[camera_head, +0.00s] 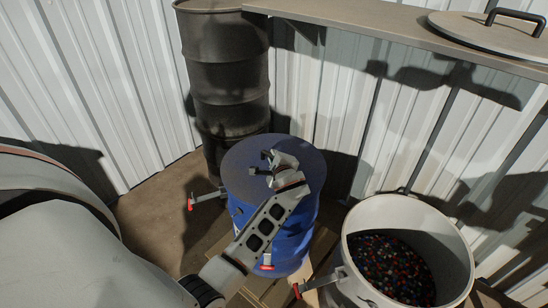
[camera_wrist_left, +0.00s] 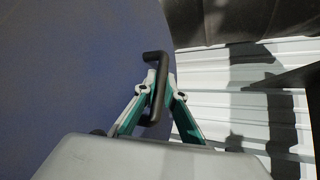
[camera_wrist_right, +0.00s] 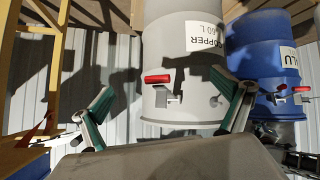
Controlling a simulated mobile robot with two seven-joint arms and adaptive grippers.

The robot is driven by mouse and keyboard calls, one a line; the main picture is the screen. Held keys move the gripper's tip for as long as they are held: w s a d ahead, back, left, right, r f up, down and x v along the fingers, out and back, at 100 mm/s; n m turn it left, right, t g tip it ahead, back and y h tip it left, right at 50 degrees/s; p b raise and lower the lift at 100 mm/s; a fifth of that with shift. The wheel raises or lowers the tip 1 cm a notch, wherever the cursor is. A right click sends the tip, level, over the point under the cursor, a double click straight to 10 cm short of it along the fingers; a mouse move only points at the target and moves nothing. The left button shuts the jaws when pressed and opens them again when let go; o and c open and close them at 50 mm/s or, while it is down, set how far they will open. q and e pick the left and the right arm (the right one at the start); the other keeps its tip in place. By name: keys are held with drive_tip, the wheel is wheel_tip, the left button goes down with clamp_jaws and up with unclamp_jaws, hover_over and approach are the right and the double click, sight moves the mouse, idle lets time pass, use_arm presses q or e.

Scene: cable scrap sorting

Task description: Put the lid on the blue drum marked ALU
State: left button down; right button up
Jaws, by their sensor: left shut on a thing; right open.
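A round dark blue lid (camera_head: 243,168) lies over the top of the blue drum (camera_head: 294,245). Whether it rests fully on the rim I cannot tell. My left gripper (camera_head: 272,168) is shut on the lid's black handle, reaching in from the front. In the left wrist view the handle (camera_wrist_left: 158,92) stands between the fingers and the lid (camera_wrist_left: 70,80) fills the left side. In the right wrist view the blue drum (camera_wrist_right: 262,48) shows part of its ALU label (camera_wrist_right: 288,62). My right gripper (camera_wrist_right: 163,85) is open and empty, before the grey COPPER drum (camera_wrist_right: 185,70).
The grey drum (camera_head: 458,250) stands open at right, holding coloured granules (camera_head: 393,270). A black drum (camera_head: 225,75) stands behind the blue one. A grey lid (camera_head: 490,32) lies on a shelf (camera_head: 370,22). Red-gripped latches stick out from the drums (camera_head: 267,266).

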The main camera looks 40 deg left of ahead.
use_arm(q)
drive_tip(key=shift+r, duration=0.2)
idle(0.8)
drive_tip(key=c, duration=2)
unclamp_jaws()
drive_tip(key=shift+c, duration=0.2)
drive_tip(key=shift+f, duration=0.1)
drive_tip(key=shift+s+f, duration=0.1)
drive_tip(key=shift+f, duration=0.1)
drive_tip(key=v, duration=1.2)
drive_tip(key=shift+r, duration=0.25)
